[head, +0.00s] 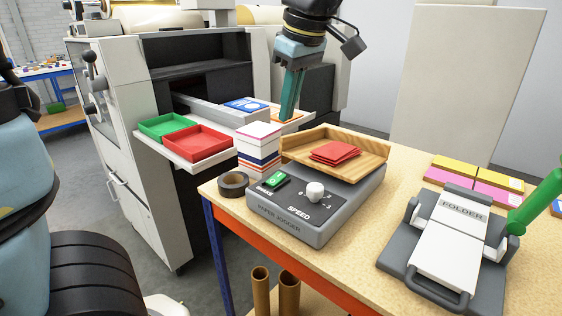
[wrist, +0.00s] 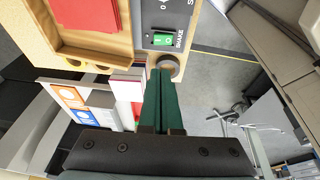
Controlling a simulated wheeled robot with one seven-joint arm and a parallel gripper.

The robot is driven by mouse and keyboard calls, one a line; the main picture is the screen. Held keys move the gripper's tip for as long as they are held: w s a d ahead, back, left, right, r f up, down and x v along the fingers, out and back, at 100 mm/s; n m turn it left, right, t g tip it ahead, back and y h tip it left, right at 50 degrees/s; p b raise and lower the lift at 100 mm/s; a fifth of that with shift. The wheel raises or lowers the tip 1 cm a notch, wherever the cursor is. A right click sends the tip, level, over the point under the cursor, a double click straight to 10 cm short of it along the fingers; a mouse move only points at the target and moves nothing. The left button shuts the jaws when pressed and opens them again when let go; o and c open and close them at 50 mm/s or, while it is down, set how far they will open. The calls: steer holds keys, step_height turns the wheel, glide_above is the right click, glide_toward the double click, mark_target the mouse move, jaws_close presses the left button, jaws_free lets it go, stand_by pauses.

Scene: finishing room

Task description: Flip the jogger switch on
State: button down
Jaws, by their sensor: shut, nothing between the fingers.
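The paper jogger (head: 281,232) is a grey box on the table, with a wooden tray (head: 352,176) on top holding red sheets (head: 335,153). Its green rocker switch (head: 275,180) sits at the left of the dark front panel, beside a white speed knob (head: 315,190). The switch also shows in the wrist view (wrist: 163,40), near the top, labelled SHAKE; I cannot tell which side is pressed. My gripper (head: 288,117) is shut and empty, pointing down behind and above the jogger. Its green fingers (wrist: 161,75) are apart from the switch.
Green (head: 166,126) and red (head: 198,143) trays lie on the machine's shelf. A folder (head: 448,235) stands at right, with bare tabletop between it and the jogger.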

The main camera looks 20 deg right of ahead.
steer(key=p, duration=0.3)
glide_above(278, 175)
steer(key=s, duration=0.1)
step_height(278, 175, down, 12)
steer(key=shift+s+r, duration=0.1)
steer(key=shift+r, duration=0.05)
steer(key=shift+d+f, duration=0.15)
steer(key=shift+f, duration=0.75)
